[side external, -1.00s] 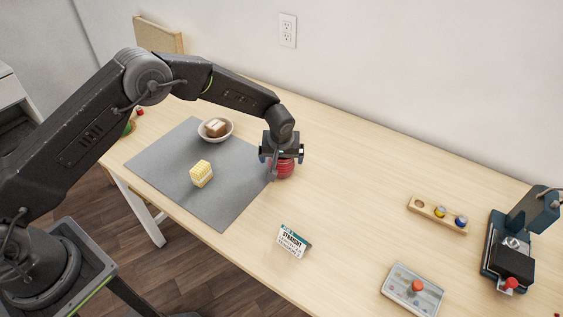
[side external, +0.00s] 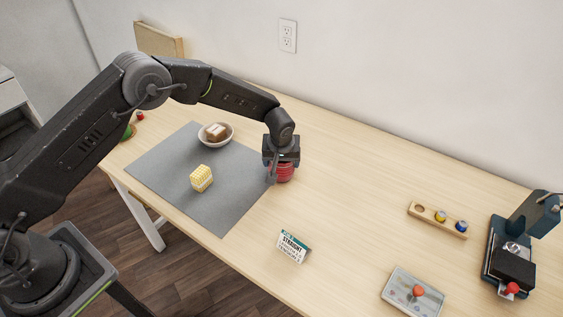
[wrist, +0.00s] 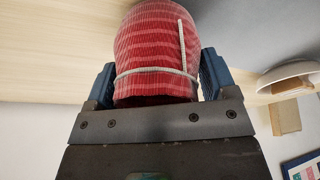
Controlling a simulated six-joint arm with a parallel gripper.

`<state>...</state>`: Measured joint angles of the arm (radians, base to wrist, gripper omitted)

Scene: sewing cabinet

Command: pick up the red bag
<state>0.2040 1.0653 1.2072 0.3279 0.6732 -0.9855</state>
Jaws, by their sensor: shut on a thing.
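The red bag (side external: 284,173) stands on the wooden table at the right edge of the grey mat (side external: 232,202), mostly under my gripper (side external: 281,164). In the wrist view the red bag (wrist: 155,50) is striped, with a pale cord around it near the gripper. The blue fingers of my gripper (wrist: 157,82) are on either side of it, shut on it. Whether its underside touches the table is hard to tell.
A small sign (side external: 293,246) stands in front.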

